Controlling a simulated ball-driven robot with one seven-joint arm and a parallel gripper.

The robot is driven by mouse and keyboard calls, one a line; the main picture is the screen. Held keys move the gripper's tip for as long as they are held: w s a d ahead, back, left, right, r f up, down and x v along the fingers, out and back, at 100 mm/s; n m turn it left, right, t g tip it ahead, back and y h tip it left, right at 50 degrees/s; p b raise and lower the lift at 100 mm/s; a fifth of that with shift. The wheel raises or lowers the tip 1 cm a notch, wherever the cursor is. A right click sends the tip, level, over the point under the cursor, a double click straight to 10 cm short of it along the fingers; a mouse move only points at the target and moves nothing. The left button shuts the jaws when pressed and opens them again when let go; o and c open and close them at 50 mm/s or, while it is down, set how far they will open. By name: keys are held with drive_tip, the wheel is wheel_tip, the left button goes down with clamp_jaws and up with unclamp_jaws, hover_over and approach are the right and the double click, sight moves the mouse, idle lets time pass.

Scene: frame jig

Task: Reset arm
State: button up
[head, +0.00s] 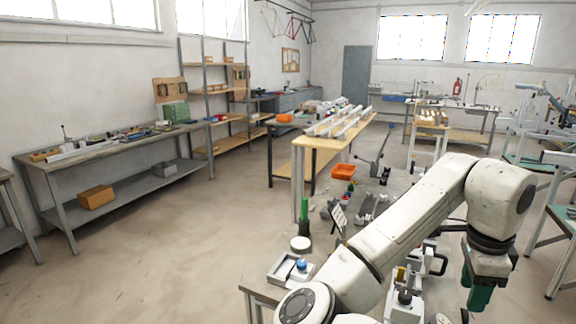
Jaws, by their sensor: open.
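My white arm rises from the bottom of the head view, reaches to the right and bends down at its wrist. My gripper (480,296), a dark teal piece under the wrist, hangs pointing down at the right side of the workbench. Nothing shows held in it. It is open, though its fingertips are small and hard to make out. The workbench (262,291) below my arm carries the jig parts. My arm hides much of its middle.
A green-handled tool (305,218), a grey tray (290,270) with a blue piece and an orange bin (343,172) are on or near the bench. Clamps (404,297) stand beneath my arm. A wooden-topped table (318,143) stands behind. Open floor (170,260) lies to the left.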

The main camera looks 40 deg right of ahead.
drive_tip(key=w+d+f+n+t+h, duration=0.25)
drive_tip(key=w+n+h, duration=0.55)
drive_tip(key=n, duration=0.5)
drive_tip(key=w+a+f+n+t+y, duration=0.35)
drive_tip(key=w+a+f+n, duration=0.25)
drive_tip(key=a+f+n, duration=0.55)
drive_tip(key=s+a+f+n+y, duration=0.2)
drive_tip(key=a+f+n+y, duration=0.15)
drive_tip(key=a, duration=0.55)
drive_tip(key=s+a+f+n+y, duration=0.1)
drive_tip(key=a+f+n+y, duration=0.1)
drive_tip(key=a+f, duration=0.45)
drive_tip(key=s+a+f+g, duration=0.2)
drive_tip(key=s+f+g, duration=0.2)
drive_tip(key=s, duration=0.7)
drive_tip(key=shift+s+f+g, duration=0.25)
drive_tip(key=shift+f+g, duration=0.05)
drive_tip(key=shift+f, duration=0.1)
drive_tip(key=shift+o, duration=0.2)
